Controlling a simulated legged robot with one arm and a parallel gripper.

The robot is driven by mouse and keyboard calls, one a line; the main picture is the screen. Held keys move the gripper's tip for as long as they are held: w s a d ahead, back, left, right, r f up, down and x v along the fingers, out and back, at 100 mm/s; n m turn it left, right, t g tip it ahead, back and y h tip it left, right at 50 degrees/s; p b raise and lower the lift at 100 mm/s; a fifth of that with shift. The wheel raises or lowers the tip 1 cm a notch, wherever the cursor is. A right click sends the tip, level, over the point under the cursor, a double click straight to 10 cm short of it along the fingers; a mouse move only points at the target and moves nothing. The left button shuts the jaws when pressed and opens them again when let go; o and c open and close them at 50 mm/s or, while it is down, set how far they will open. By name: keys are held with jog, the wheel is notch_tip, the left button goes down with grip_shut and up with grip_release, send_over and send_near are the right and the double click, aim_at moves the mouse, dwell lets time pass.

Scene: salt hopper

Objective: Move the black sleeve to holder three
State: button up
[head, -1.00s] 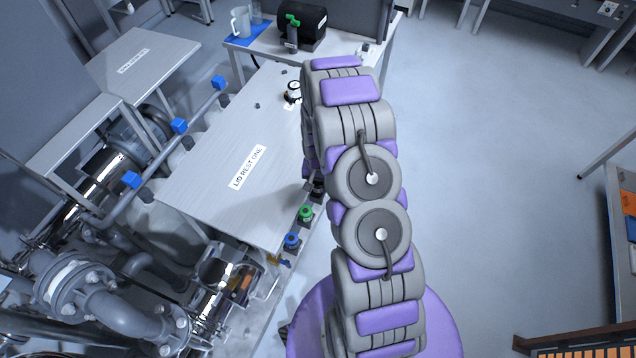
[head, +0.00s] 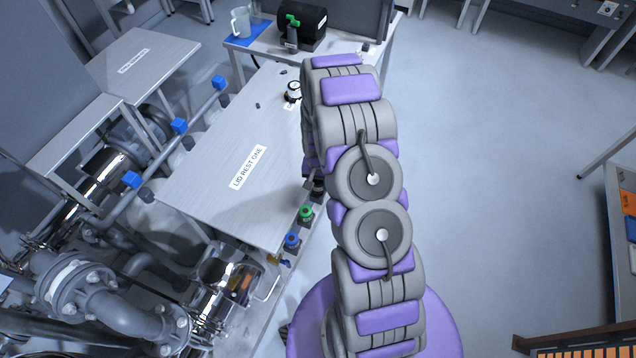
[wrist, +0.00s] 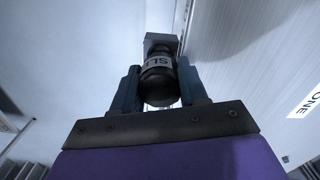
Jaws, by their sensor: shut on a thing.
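The black sleeve (wrist: 159,88), a dark cylinder with a white label partly reading "SLE", is between the two blue-grey fingers of my gripper (wrist: 158,74) in the wrist view. My gripper is shut on it. A small grey block (wrist: 161,42) shows just beyond the sleeve; I cannot tell whether they touch. In the head view my arm hides most of the gripper and sleeve. A green fitting (head: 306,212) and a blue fitting (head: 292,240) stand in a row along the table's near right side. No holder number is readable.
The table marked "LID REST ONE" (head: 215,170) lies left of my arm, with a small gauge (head: 293,91) on it. Pipes and flanges (head: 100,300) crowd the lower left. A bench (head: 335,50) stands behind. Open floor (head: 500,180) lies to the right.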

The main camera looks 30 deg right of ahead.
jog(key=o, duration=1.7)
jog(key=shift+o, duration=0.2)
jog(key=shift+r, duration=0.1)
jog(key=shift+w+r+p, duration=0.1)
jog(key=shift+r+p, duration=0.65)
jog(key=shift+r, duration=2.15)
notch_tip(320, 180, up, 17)
jog(key=p, duration=0.1)
jog(key=shift+w+d+r, duration=0.15)
jog(key=shift+w+d, duration=0.05)
